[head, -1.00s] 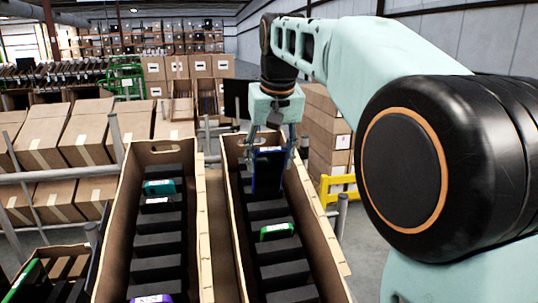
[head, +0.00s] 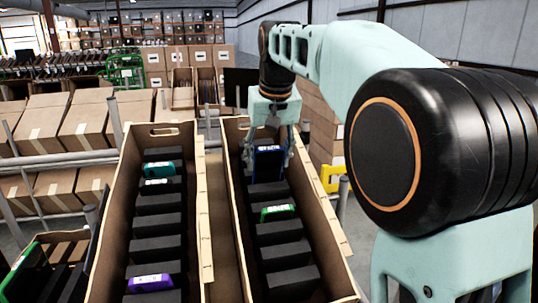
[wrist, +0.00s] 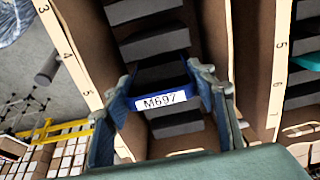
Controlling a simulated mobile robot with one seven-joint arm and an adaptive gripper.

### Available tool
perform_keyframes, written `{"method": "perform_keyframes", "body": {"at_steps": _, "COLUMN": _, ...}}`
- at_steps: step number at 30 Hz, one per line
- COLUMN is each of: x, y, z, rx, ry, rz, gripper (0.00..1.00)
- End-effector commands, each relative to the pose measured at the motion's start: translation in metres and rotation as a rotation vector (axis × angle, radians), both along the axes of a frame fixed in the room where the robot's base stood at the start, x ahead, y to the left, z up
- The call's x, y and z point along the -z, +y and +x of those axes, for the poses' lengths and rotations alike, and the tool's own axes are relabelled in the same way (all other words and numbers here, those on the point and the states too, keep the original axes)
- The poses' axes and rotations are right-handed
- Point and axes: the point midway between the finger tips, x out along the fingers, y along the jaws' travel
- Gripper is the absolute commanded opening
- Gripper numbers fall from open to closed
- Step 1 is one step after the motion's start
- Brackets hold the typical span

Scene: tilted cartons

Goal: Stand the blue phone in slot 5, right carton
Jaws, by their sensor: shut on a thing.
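The blue phone (head: 267,165) is upright between the fingers of my gripper (head: 268,142), at the far end of the right carton (head: 330,235). In the wrist view, my gripper (wrist: 165,95) is shut on the sides of the phone (wrist: 158,88), whose white label reads M697. The carton wall on the left there carries the numbers 3, 4 and 5, with 5 nearest the phone. The phone's lower edge is down at the dark dividers (head: 275,232); I cannot tell whether it is inside a slot. A green phone (head: 278,212) stands nearer in the same carton.
A yellow rail (head: 332,178) and stacked boxes stand beyond the right carton.

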Motion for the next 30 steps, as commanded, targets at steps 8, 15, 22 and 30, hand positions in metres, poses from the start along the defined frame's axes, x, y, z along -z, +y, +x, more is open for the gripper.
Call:
{"method": "perform_keyframes", "body": {"at_steps": 8, "x": 0.020, "y": 0.001, "z": 0.006, "rx": 0.000, "ry": 0.000, "rz": 0.000, "gripper": 0.30}}
{"method": "perform_keyframes", "body": {"at_steps": 15, "x": 0.036, "y": 0.002, "z": 0.012, "rx": 0.000, "ry": 0.001, "rz": 0.000, "gripper": 0.30}}
{"method": "perform_keyframes", "body": {"at_steps": 22, "x": 0.050, "y": 0.003, "z": 0.017, "rx": 0.000, "ry": -0.001, "rz": 0.000, "gripper": 0.30}}
{"method": "perform_keyframes", "body": {"at_steps": 30, "x": 0.061, "y": 0.004, "z": 0.020, "rx": 0.000, "ry": 0.004, "rz": -0.001, "gripper": 0.30}}
